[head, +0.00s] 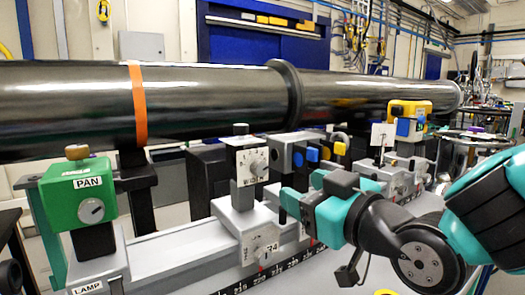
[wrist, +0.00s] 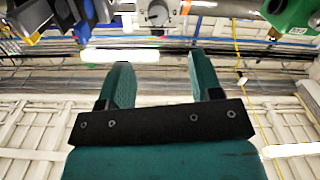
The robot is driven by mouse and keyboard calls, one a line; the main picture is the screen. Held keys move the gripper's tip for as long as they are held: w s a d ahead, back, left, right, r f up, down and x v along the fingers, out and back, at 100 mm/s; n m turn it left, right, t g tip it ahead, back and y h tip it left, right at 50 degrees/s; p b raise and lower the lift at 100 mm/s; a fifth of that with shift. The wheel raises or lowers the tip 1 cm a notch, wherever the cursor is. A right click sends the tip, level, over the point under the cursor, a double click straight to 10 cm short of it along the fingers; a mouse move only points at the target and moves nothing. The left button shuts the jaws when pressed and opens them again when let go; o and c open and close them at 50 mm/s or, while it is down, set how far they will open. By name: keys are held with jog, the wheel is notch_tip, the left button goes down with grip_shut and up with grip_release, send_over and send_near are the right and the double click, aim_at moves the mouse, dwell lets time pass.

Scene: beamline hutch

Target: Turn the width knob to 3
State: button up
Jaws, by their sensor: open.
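The upright white unit (head: 246,185) on the rail carriage carries a small grey knob (head: 258,168) on a marked dial. Its lettering seems to read WIDTH, but the pointer setting is too small to read. In the wrist view a round grey knob (wrist: 157,12) on a pale face shows at the top edge, partly cut off. My gripper (head: 303,190) is to the right of the unit in the head view, its teal fingers pointing left. In the wrist view my gripper (wrist: 161,65) is open and empty. The knob lies beyond the fingertips, roughly centred between them, apart from both.
A green box (head: 75,195) labelled PAN, with its own knob, stands at the left. A long dark pipe (head: 210,105) runs behind. A yellow and blue device (head: 410,120) stands further right.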

aim_at(263, 169)
jog(key=p+x, duration=1.2)
jog(key=p, duration=0.2)
jog(key=shift+w+d+r, duration=0.1)
jog(key=shift+d, duration=0.1)
jog(key=shift+w+a, duration=0.25)
jog(key=shift+w, duration=0.15)
jog(key=c, duration=0.9)
